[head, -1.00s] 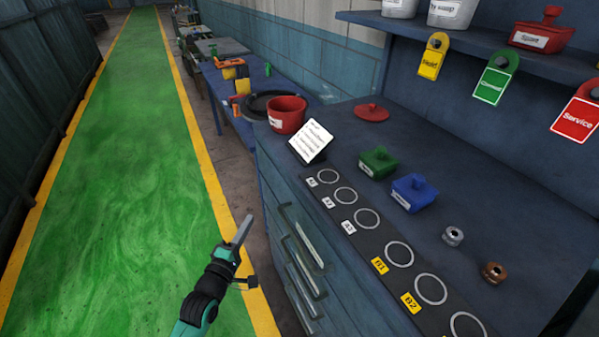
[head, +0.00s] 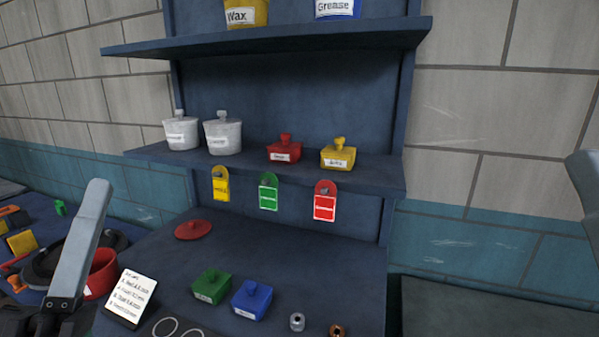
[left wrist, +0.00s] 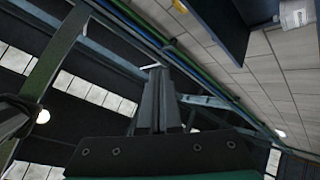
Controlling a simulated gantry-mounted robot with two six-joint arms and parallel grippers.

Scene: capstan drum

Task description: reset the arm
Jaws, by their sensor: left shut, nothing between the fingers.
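My left gripper (head: 98,186) stands upright at the left of the head view, its pale fingers together and empty. It overlaps the view of a red pot (head: 102,272) but I see no hold on it. In the left wrist view the shut fingers (left wrist: 158,98) point up against the ceiling beams, with nothing between them. A pale grey piece (head: 585,190) at the right edge of the head view looks like part of my right gripper. Its jaws cannot be made out.
The workbench (head: 330,265) holds a green box (head: 212,286), a blue box (head: 252,299), a red lid (head: 193,230), a note card (head: 130,297) and two small spools (head: 297,321). The shelf (head: 365,172) above bears pots and boxes, with yellow, green and red tags hanging below.

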